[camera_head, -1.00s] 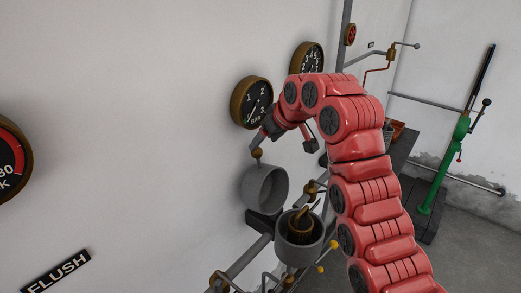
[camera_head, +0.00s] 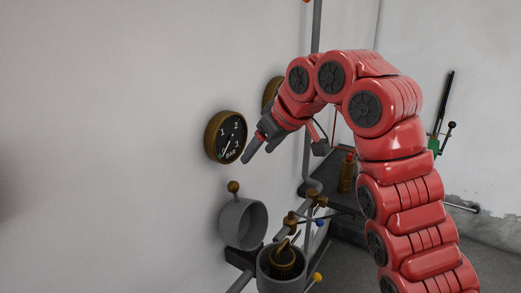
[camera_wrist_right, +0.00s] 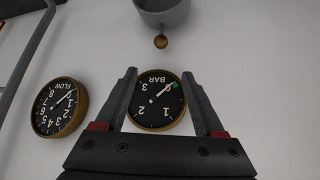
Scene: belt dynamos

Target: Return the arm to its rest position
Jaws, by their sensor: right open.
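My right arm (camera_head: 400,180), red and segmented, reaches up and bends over to the left toward the wall. My right gripper (camera_head: 257,142) hangs at its end in front of the wall, just right of the BAR gauge (camera_head: 225,137). In the right wrist view the gripper (camera_wrist_right: 165,75) is open, with nothing between its fingers. The BAR gauge (camera_wrist_right: 157,100) shows behind and between the fingers there. My left gripper is not in view.
A grey cup with a brass knob (camera_head: 243,222) is below the gauge. A second grey pot (camera_head: 282,272) holds a dark brass piece. Pipes and a dark bench (camera_head: 345,200) stand behind the arm. A FLOW gauge (camera_wrist_right: 60,106) is beside the BAR gauge. A green lever (camera_head: 437,143) is at right.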

